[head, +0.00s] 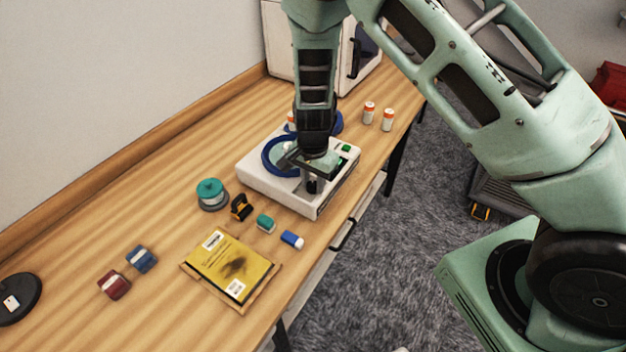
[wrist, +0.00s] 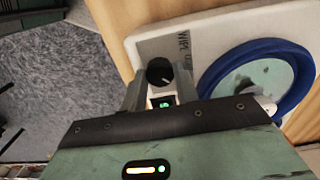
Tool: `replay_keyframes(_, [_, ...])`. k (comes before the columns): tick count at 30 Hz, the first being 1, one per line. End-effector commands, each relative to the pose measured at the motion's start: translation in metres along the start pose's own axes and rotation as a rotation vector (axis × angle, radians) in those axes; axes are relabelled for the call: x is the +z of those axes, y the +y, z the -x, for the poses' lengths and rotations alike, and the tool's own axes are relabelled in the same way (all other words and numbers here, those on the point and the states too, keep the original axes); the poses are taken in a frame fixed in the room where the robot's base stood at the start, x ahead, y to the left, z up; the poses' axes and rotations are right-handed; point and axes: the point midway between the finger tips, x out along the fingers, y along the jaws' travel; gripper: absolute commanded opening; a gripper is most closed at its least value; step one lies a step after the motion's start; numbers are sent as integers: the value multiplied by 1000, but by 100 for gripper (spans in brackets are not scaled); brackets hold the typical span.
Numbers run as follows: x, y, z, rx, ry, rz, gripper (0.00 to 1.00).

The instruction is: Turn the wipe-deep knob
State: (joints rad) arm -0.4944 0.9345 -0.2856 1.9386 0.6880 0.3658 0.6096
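A white box-shaped machine (head: 275,190) stands on the wooden table, with a blue ring around a pale disc (head: 267,160) on its top. A black round knob (wrist: 160,71) with a light pointer line is on the machine near one corner; it also shows in the head view (head: 313,186), partly covered by my gripper. A small green-lit display (wrist: 163,102) lies beside the knob. My gripper (wrist: 159,76) is open, pointing down over the machine, with one finger on each side of the knob. Whether the fingers touch the knob cannot be told.
Left of the machine are a teal-lidded jar (head: 211,194), a black-and-yellow clip (head: 241,207), small blocks and a yellow padded envelope (head: 232,265). Orange-capped bottles (head: 388,119) and a white cabinet (head: 283,45) stand behind. The table's front edge is close to the machine.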

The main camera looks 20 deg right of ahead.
Motion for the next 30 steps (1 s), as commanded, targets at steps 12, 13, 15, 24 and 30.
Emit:
replay_keyframes(12, [0,-1,0,-2,1,51,7])
replay_keyframes(13, [0,-1,0,-2,1,64,7])
replay_keyframes(15, [0,-1,-1,-2,0,100,7])
replay_keyframes(24, [-1,-1,-2,-2,1,344,8])
replay_keyframes(30, [-1,-1,-2,-2,1,536,8])
